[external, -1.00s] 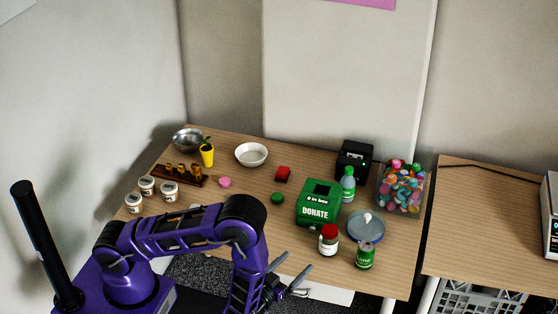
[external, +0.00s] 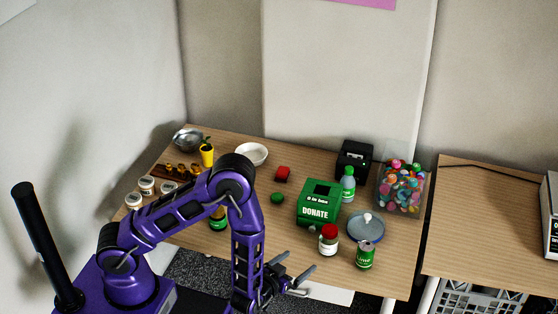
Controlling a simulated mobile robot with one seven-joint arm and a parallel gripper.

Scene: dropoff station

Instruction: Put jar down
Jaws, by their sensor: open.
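A jar with a red lid and a pale label (external: 328,240) stands upright on the wooden table near its front edge. It is just left of a green can and in front of the green donation box. My gripper (external: 309,280) is open, its two fingers spread and pointing right. It is in front of the table edge, nearer the camera than the jar and a little below-left of it in the picture. Nothing shows between the fingers. Several small white-lidded jars (external: 134,199) stand at the table's left end, partly close to my arm.
The green donation box (external: 315,212), bottle (external: 348,184), green can (external: 365,256), blue-grey round dish (external: 366,228) and tub of coloured balls (external: 402,188) crowd the right side. The table (external: 285,235) is clear left of the red-lidded jar. A second table (external: 480,230) stands right.

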